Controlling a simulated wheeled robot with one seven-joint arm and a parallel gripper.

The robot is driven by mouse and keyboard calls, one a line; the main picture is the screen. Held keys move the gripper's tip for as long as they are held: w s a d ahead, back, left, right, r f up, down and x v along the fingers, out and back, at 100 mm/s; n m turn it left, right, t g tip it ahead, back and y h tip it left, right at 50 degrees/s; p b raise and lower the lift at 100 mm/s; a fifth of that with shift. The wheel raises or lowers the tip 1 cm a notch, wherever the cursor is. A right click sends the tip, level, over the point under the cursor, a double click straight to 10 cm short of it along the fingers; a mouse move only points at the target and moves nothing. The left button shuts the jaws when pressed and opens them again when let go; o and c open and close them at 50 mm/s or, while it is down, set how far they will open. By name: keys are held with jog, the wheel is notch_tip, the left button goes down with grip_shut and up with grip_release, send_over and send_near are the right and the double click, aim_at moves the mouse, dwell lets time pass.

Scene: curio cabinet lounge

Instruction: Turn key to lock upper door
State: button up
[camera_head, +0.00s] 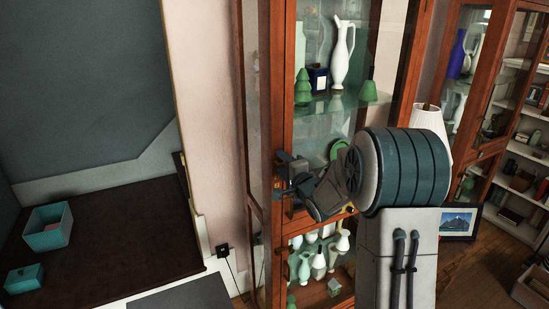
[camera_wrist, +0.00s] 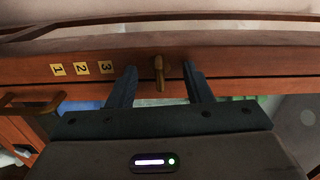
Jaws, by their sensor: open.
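A brass key (camera_wrist: 159,75) sits in the wooden door frame (camera_wrist: 222,62) of the cabinet in the wrist view. My gripper (camera_wrist: 160,80) is open, with one dark finger on each side of the key. I see a gap between the key and each finger. In the head view my gripper (camera_head: 287,178) is at the left frame of the glass cabinet, where my arm hides part of the front. The upper glass door (camera_head: 338,123) shows above my arm. The key cannot be made out in the head view.
White vases (camera_head: 341,55) stand behind glass. A dark table (camera_head: 110,245) with teal boxes (camera_head: 47,226) is at left.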

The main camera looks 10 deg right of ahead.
jog(key=s+d+f+n+g+h+b, duration=0.1)
jog(key=s+d+n+g+h+b, duration=0.15)
jog(key=s, duration=0.55)
jog(key=s+d+n+g+h+b, duration=0.1)
jog(key=s+d+h, duration=0.25)
jog(key=s, duration=0.45)
jog(key=s+a+f+n+g, duration=0.2)
jog(key=s+n+g, duration=0.3)
jog(key=s, duration=0.7)
jog(key=s+a+f+n+g, duration=0.3)
jog(key=s+n+g, duration=0.2)
jog(key=s, duration=0.7)
jog(key=shift+s, duration=0.25)
